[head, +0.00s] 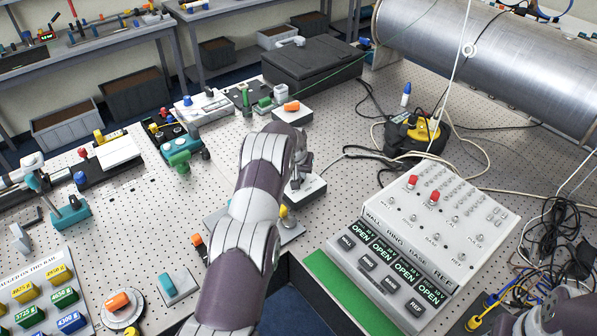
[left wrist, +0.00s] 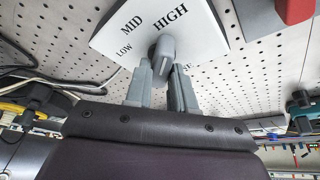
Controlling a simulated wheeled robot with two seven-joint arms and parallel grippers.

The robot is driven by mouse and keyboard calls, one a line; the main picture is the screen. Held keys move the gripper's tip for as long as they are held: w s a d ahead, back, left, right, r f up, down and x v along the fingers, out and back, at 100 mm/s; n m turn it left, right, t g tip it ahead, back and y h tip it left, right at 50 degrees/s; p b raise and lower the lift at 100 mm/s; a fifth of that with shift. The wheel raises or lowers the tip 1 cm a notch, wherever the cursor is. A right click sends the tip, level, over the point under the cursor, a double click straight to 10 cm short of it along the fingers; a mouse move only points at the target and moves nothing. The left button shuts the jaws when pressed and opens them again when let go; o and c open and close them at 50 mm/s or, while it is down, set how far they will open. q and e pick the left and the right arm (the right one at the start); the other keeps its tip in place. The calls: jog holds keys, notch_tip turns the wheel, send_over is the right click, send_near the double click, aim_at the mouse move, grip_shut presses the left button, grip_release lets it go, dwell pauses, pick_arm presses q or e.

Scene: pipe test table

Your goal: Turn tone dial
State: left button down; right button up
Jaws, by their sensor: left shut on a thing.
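The tone dial is a grey knob (left wrist: 164,48) on a white plate (left wrist: 125,48) lettered LOW, MID and HIGH. More lettering at the plate's right is partly hidden by a finger. The knob's upper end lies between MID and HIGH in the left wrist view; its exact setting is hard to tell. My left gripper (left wrist: 160,76) is shut on the knob, one finger on each side. In the head view the dial's white-topped box (head: 308,192) stands on the perforated table, with my left gripper (head: 297,176) reaching down to it; the knob is hidden there.
A box with an orange top (head: 292,110) stands just behind. A sloped console (head: 440,220) with OPEN displays is at the right, a large metal pipe (head: 480,60) behind it. Cables (head: 365,152) run nearby. My right arm shows only partly at the lower right.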

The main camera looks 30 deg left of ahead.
pick_arm(q)
jog(key=shift+f, duration=0.1)
jog(key=shift+f+n+b, duration=0.1)
jog(key=shift+n+b, duration=0.2)
jog(key=shift+b, duration=0.4)
jog(key=n+y+b, duration=0.1)
jog(key=n+b, duration=0.1)
jog(key=b, duration=0.1)
jog(key=n+g+b, duration=0.1)
jog(key=n+b, duration=0.1)
jog(key=b, duration=0.2)
jog(key=shift+w+d+f+n+y, duration=0.15)
jog(key=shift+n+y, duration=0.15)
jog(key=shift+y, duration=0.1)
jog(key=shift+r+n+g+b, duration=0.2)
jog(key=shift+n+g+b, duration=0.1)
jog(key=shift+n+b, duration=0.4)
jog(key=shift+r+n+y+p, duration=0.35)
jog(key=shift+n+p, duration=0.25)
jog(key=shift+n, duration=0.2)
jog(key=shift+n+g+p, duration=0.4)
jog(key=shift+p, duration=0.45)
jog(key=shift+f+n+p, duration=0.2)
jog(key=shift+n+p, duration=0.3)
jog(key=shift+p, duration=0.15)
